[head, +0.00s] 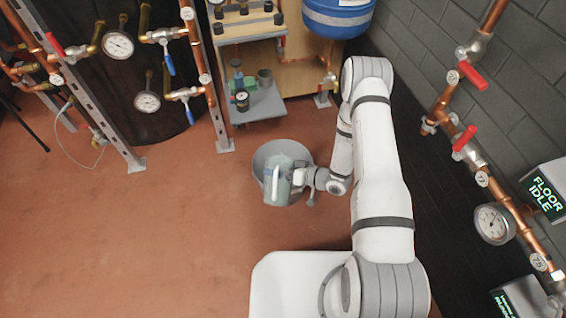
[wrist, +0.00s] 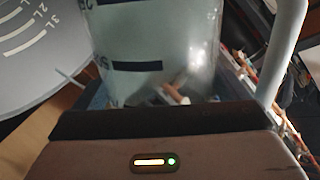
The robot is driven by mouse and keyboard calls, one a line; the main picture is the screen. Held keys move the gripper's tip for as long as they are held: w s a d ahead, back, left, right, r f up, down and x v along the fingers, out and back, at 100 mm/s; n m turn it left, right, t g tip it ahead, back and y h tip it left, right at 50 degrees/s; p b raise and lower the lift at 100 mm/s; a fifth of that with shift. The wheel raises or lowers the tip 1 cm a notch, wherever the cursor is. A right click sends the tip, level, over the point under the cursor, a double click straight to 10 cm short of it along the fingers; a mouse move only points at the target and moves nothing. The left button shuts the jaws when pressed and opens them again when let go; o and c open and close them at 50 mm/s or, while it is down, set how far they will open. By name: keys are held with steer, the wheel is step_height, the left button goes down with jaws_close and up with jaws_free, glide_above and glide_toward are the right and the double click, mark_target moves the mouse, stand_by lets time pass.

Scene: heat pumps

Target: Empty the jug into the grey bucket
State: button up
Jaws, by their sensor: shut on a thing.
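The clear jug (head: 278,180), with a pale handle and dark measure marks, is in my gripper (head: 297,180) above the grey bucket (head: 262,161) in the head view. In the wrist view the jug (wrist: 150,45) fills the top middle, with its white handle to the right. My gripper (wrist: 155,120) is shut on the jug's side. The bucket (wrist: 35,45), with litre marks on its inner wall, shows at the upper left of the wrist view. The jug hides part of the bucket's inside. I cannot tell how much liquid either one holds.
A low grey shelf (head: 262,105) with small containers stands behind the bucket. Copper pipes with gauges (head: 117,44) and valves are at the left, and more pipes (head: 468,130) run along the right wall. The red floor (head: 150,230) left of the bucket is clear.

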steer(key=shift+w, duration=0.1)
stand_by(0.4)
steer(key=shift+w+f+m+g, duration=0.2)
steer(key=shift+f+m+g, duration=0.3)
steer(key=shift+f+m, duration=0.4)
stand_by(2.3)
steer(key=shift+w+f+m+g+h, duration=0.3)
steer(key=shift+m+g, duration=0.1)
steer(key=shift+m, duration=0.1)
stand_by(3.8)
